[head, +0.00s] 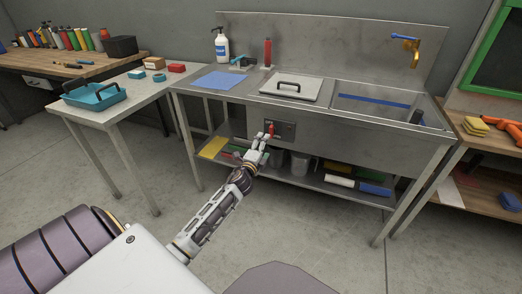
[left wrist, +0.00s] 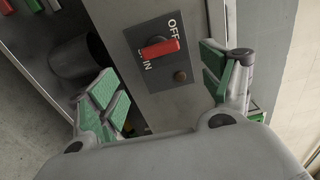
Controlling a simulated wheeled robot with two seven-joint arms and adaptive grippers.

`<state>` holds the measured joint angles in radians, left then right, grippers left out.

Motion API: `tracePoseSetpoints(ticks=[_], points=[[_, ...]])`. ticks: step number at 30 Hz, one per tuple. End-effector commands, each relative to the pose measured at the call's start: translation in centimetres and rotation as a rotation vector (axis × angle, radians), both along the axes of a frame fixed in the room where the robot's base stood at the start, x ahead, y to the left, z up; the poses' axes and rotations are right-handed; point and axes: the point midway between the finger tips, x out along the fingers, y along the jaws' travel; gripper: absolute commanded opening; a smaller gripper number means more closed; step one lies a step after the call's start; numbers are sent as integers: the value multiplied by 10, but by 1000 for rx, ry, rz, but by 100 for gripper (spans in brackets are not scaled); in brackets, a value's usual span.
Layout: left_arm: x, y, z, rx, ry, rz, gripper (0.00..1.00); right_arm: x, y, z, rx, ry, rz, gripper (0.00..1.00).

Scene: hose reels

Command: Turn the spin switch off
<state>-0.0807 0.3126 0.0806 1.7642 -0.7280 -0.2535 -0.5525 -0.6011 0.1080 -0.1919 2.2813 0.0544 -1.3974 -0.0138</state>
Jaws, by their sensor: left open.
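The spin switch is a red handle (head: 271,129) on a dark panel (head: 287,131) on the front of the steel sink bench. In the left wrist view the red handle (left wrist: 162,48) lies between the white OFF label and the partly covered SPIN label on the panel (left wrist: 193,62). My left gripper (head: 261,141) is open in front of the panel. In the left wrist view its green-padded fingers (left wrist: 164,84) stand on either side of the switch, apart from it and empty. My right gripper is not in view.
The steel bench (head: 215,98) carries a lidded basin, an open sink and a soap bottle (head: 221,46). Its lower shelf holds a grey bucket (head: 300,163) and other items. A side table with a blue tray (head: 95,97) stands left. The floor in front is clear.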

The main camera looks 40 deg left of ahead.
Motion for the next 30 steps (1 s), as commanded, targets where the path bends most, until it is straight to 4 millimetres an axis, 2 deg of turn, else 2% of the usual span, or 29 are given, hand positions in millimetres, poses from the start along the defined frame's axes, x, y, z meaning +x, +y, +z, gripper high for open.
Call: tracePoseSetpoints(ticks=[10, 30], points=[[-20, -5, 0, 0, 0, 0, 80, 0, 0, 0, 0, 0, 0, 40], [-21, -5, 0, -1, 0, 0, 80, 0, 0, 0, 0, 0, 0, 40]])
